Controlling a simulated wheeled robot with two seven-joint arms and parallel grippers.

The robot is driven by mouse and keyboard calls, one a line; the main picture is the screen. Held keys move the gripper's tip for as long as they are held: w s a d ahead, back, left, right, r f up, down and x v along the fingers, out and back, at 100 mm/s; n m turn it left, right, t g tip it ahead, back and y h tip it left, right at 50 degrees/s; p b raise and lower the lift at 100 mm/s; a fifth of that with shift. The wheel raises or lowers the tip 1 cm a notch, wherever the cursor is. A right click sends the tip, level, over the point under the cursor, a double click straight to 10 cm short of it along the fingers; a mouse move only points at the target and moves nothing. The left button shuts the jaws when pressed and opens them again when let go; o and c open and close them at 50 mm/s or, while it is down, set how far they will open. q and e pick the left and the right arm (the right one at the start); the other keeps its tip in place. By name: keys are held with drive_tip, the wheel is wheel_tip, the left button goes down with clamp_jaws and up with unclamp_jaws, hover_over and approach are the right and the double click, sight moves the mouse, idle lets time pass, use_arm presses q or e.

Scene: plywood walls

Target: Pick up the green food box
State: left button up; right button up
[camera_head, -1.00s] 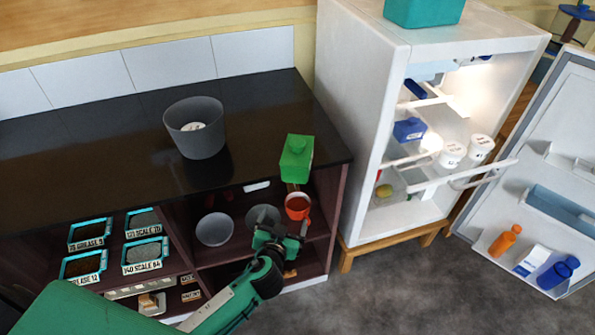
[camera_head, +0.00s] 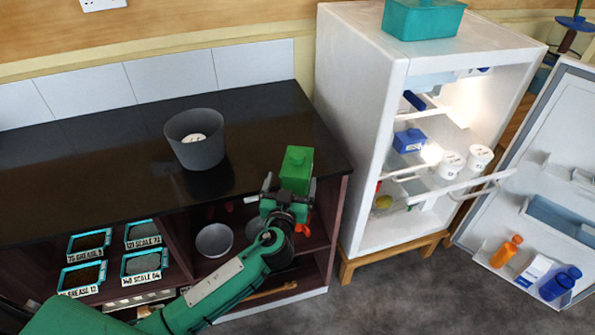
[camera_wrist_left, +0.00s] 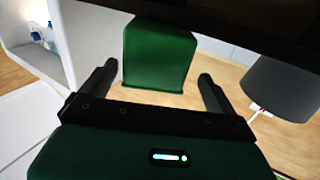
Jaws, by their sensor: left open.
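The green food box (camera_head: 297,168) stands upright near the right front corner of the dark counter. It also shows in the left wrist view (camera_wrist_left: 158,55), ahead of the fingers and roughly between them. My left gripper (camera_head: 288,184) is open and empty, just in front of the box in the head view. Its two fingers (camera_wrist_left: 160,82) stand apart in the left wrist view, with the box's near face at or just beyond their tips. I cannot tell whether they touch it. My right gripper is not in view.
A grey bucket (camera_head: 196,150) stands on the counter (camera_head: 90,180) left of the box. A white fridge (camera_head: 355,130) with its door open stands to the right. Shelves below hold a grey bowl (camera_head: 214,241) and labelled trays (camera_head: 143,264). The counter between bucket and box is clear.

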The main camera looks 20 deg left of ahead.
sight(297, 171)
use_arm(q)
drive_tip(key=shift+w+r+p, duration=0.1)
drive_tip(key=shift+w+p, duration=0.25)
drive_tip(key=shift+w, duration=0.2)
drive_tip(key=w+p, duration=0.1)
drive_tip(key=w, duration=0.2)
drive_tip(key=shift+w, duration=0.15)
drive_tip(key=shift+w+f+p, duration=0.3)
drive_tip(key=shift+w+p, duration=0.05)
drive_tip(key=shift+w, duration=0.15)
drive_tip(key=c, duration=1.6)
drive_tip(key=shift+r, duration=0.1)
drive_tip(key=shift+c, duration=0.2)
